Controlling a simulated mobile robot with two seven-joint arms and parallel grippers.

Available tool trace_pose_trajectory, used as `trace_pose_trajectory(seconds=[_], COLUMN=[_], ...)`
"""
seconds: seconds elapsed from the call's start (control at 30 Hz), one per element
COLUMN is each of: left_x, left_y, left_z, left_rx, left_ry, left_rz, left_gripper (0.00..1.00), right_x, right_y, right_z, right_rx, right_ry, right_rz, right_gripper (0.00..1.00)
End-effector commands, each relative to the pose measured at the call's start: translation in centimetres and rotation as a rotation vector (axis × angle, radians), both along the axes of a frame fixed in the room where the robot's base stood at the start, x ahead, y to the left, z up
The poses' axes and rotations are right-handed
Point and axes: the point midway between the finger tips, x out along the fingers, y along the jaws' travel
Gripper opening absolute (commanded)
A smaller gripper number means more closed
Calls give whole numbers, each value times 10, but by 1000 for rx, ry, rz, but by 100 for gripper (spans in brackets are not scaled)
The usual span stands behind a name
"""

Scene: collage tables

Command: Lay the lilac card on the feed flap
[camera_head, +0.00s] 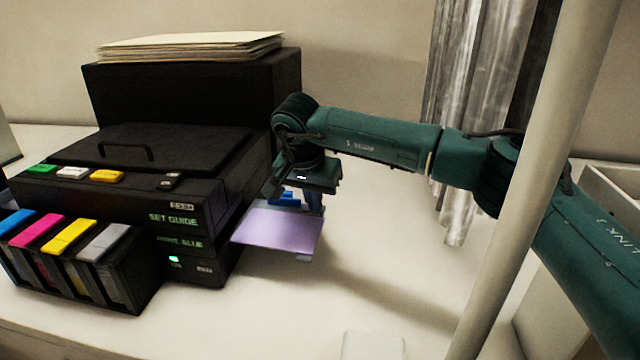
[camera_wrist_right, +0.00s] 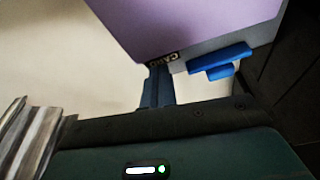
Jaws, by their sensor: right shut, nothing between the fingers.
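The lilac card (camera_head: 278,229) lies flat at the printer's right side, with its left edge close to the black body. It covers most of the feed flap, whose pale edge shows as a strip with a "CARD" label in the right wrist view (camera_wrist_right: 180,66). The card also fills the top of that view (camera_wrist_right: 190,18). A blue guide (camera_wrist_right: 220,60) stands at the card's edge. My right gripper (camera_head: 314,208) is shut and empty, pointing down beside the card's far right corner. A dark blue finger (camera_wrist_right: 157,88) shows near that edge. My left gripper is out of view.
The black printer (camera_head: 200,160) stands left, with colour cartridges (camera_head: 75,238) in front and a paper stack (camera_head: 190,46) on top. A pale pole (camera_head: 540,170) crosses the right side. Grey curtain-like strips (camera_head: 455,120) hang behind my arm. The table right of the card is clear.

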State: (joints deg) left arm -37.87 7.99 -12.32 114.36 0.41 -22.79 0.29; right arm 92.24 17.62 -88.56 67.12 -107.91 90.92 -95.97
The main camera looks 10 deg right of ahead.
Motion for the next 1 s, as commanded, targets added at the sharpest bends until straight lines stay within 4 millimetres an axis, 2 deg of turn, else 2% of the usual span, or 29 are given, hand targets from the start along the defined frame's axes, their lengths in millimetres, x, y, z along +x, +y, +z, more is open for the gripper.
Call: trace_pose_trajectory(seconds=[0.47, 0.63, 1.0], left_x=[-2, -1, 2], left_y=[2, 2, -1], left_z=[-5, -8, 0], left_rx=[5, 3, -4], left_ry=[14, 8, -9], left_rz=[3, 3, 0], left_gripper=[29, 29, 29], right_x=[-5, -18, -22], right_y=[2, 12, 15], right_z=[0, -1, 1], right_rx=[-1, -2, -1], right_ry=[-3, -2, -3], right_rz=[-4, 0, -4], right_gripper=[0, 0, 0])
